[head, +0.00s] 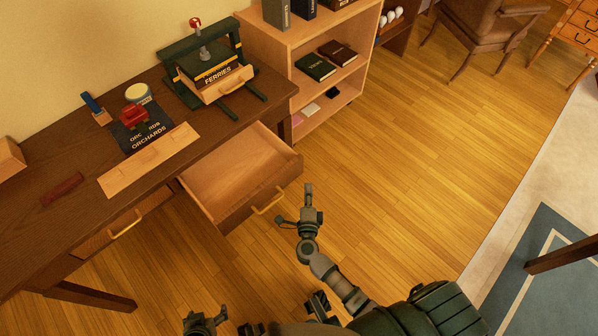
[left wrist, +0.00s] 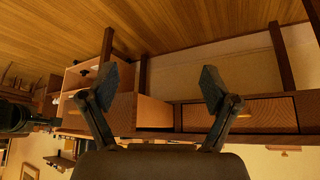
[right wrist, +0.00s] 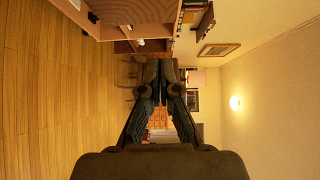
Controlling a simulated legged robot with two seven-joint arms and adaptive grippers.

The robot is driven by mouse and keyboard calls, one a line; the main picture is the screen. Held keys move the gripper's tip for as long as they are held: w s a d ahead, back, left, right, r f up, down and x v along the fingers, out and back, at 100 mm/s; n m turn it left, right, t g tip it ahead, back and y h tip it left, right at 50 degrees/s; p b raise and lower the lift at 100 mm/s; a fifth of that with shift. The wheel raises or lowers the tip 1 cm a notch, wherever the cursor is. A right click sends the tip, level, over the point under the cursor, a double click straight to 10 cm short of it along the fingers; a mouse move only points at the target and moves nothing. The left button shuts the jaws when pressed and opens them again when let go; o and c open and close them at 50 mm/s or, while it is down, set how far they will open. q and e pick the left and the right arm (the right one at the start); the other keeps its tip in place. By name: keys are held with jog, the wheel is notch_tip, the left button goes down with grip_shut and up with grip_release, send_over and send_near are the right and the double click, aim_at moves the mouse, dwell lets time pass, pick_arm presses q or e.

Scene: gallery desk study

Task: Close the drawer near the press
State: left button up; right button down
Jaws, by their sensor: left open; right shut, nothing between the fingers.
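The open drawer (head: 232,188) is pale wood with a brass handle (head: 267,203). It is pulled well out from the dark desk (head: 215,132), and its inside looks empty. The green press (head: 207,72) with a red knob stands on the desk behind it, with a "FERRIES" block in it. My right gripper (head: 309,196) is shut and empty, just right of the drawer handle and apart from it. It also shows in the right wrist view (right wrist: 160,85). My left gripper (head: 205,322) is open and empty, low in front of the desk; its spread fingers show in the left wrist view (left wrist: 162,85).
A second desk drawer (head: 110,232) at left looks shut. A bookshelf (head: 305,75) stands right of the desk. The desk holds an "ORCHARDS" sheet (head: 141,137), a wooden strip (head: 150,160) and a dark red tool (head: 62,189). The wooden floor (head: 430,130) at right is clear.

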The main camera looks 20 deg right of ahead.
aim_at(300, 163)
pick_arm(q)
jog(key=w+d+r+t+h+b, duration=0.1)
jog(key=w+d+r+t, duration=0.1)
jog(key=w, duration=0.3)
jog(key=shift+w+r+t+b, duration=0.2)
jog(key=shift+t+b, duration=0.1)
jog(key=shift+t, duration=0.6)
pick_arm(e)
jog(key=shift+w+d, duration=0.15)
jog(key=shift+w, duration=1.85)
jog(key=shift+w+d, duration=0.1)
jog(key=shift+w, duration=1.85)
pick_arm(q)
jog(key=shift+f, duration=0.1)
pick_arm(e)
jog(key=shift+w, duration=0.1)
